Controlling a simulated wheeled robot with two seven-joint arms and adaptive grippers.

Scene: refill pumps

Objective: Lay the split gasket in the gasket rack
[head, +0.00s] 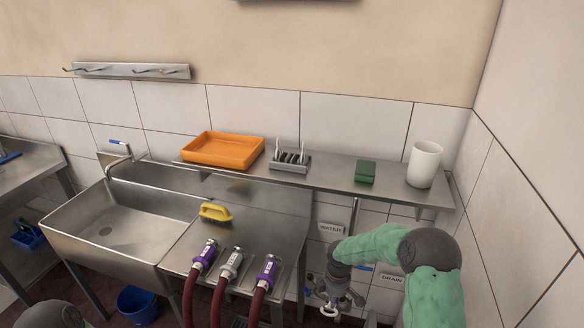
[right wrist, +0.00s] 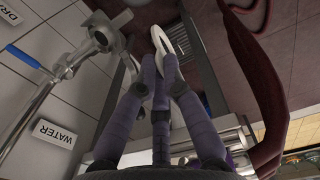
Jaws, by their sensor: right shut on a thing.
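My right gripper (head: 332,298) is low at the right of the head view, beside the sink unit and below shelf height. It is shut on a white ring (head: 327,312), which looks like the split gasket. In the right wrist view the fingers meet on the pale ring (right wrist: 161,40), seen at a slant; I cannot make out its split clearly. The gasket rack (head: 288,164) is a small grey slotted holder on the wall shelf, with thin white upright pieces in it. The gripper is well below and right of the rack. My left gripper is not in view.
On the shelf (head: 325,174) are an orange tray (head: 223,150), a green block (head: 365,171) and a white cup (head: 424,164). Several hoses with couplings (head: 231,263) and a yellow brush (head: 215,211) are on the drainboard. A blue-handled pipe (right wrist: 40,110) is near the gripper.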

